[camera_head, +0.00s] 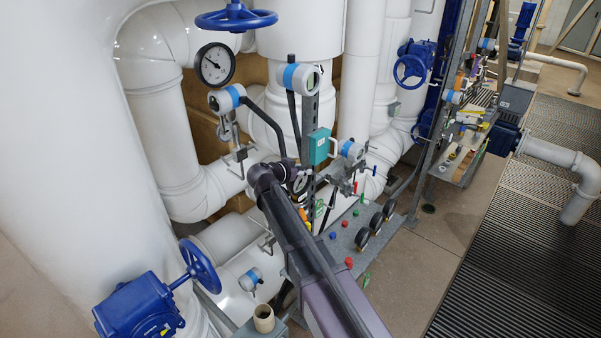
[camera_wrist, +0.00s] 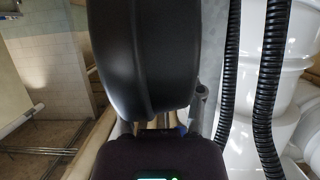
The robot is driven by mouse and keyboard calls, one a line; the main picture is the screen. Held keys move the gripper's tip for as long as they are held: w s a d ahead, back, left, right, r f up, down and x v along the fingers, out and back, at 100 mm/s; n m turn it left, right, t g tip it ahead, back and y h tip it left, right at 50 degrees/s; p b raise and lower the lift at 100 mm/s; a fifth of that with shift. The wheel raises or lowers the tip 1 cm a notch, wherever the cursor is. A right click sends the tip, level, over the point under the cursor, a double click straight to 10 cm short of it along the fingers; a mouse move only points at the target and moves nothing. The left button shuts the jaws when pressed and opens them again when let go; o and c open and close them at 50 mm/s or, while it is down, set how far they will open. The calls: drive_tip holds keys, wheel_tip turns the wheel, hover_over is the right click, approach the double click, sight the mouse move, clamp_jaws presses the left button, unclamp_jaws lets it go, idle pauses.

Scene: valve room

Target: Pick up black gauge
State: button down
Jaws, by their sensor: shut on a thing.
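My gripper (camera_wrist: 161,126) is shut on a black gauge (camera_wrist: 145,60). In the wrist view the gauge's dark rounded body fills the upper middle, between the fingers, and its dial face is turned away. In the head view the held gauge (camera_head: 300,186) shows partly, with a pale face and dark rim, at the end of my arm. My arm hides much of the gripper there. It is held in front of the pipes, to the left of the metal bench. Three other black gauges (camera_head: 376,223) stand in a row on the bench.
The metal bench (camera_head: 340,250) also carries red and blue knobs. A teal box (camera_head: 319,146) and white-blue transmitters (camera_head: 298,79) are close around the gripper. A large dial gauge (camera_head: 214,64) is mounted upper left. Black corrugated hoses (camera_wrist: 268,90) hang at right. Floor (camera_head: 440,225) is clear at right.

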drive_tip(key=shift+r+p, duration=1.5)
drive_tip(key=shift+r, duration=0.2)
drive_tip(key=s+d+r+p, duration=0.1)
drive_tip(key=s+d, duration=0.1)
drive_tip(key=s, duration=1.4)
drive_tip(key=shift+r, duration=0.2)
drive_tip(key=c, duration=1)
unclamp_jaws()
drive_tip(key=shift+c, duration=0.9)
wheel_tip(320, 180, down, 17)
drive_tip(key=b, duration=1.7)
drive_tip(key=shift+f, duration=0.2)
